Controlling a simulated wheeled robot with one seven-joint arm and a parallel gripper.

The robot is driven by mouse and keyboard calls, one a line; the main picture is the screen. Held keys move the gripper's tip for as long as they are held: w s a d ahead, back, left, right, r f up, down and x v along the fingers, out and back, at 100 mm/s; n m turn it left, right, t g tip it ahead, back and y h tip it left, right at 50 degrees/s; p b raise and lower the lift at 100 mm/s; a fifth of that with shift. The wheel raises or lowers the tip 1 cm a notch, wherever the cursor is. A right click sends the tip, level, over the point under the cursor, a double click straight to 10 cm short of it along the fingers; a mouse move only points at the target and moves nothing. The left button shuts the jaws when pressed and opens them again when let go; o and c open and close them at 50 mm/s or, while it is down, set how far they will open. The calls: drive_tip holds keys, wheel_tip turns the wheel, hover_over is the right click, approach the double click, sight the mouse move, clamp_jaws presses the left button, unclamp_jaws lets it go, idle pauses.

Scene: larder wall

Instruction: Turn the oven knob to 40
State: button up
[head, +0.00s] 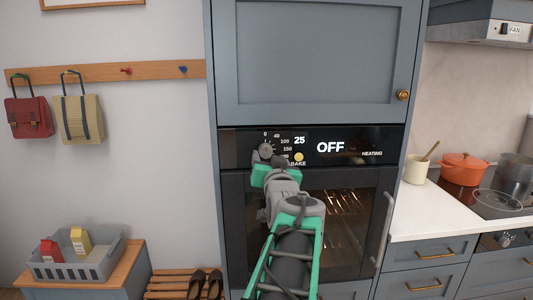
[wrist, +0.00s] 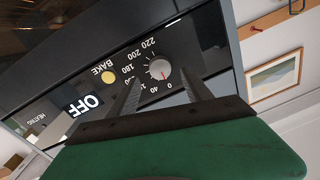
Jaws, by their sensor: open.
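The oven knob (head: 265,150) is a small round grey dial at the left of the black oven panel. My gripper (head: 267,161) is in front of the knob. In the wrist view its two fingers (wrist: 162,76) are open, one on each side of the knob; whether they touch it I cannot tell. The display (head: 330,147) reads OFF, with 25 near the dial scale.
A yellow BAKE button (head: 299,157) sits right of the knob, close to my gripper. The oven door (head: 345,215) is below and a blue-grey cupboard (head: 315,60) above. A counter (head: 415,221) with pots is at right; a grey crate (head: 75,268) is at lower left.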

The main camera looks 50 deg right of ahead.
sight(266, 152)
drive_tip(key=x, duration=0.4)
drive_tip(key=shift+w+d+p, duration=0.2)
drive_tip(key=shift+w+p, duration=0.05)
drive_tip(key=shift+p, duration=0.15)
drive_tip(key=shift+c, duration=0.5)
clamp_jaws()
drive_tip(key=shift+a, duration=0.1)
drive_tip(key=shift+f, duration=0.1)
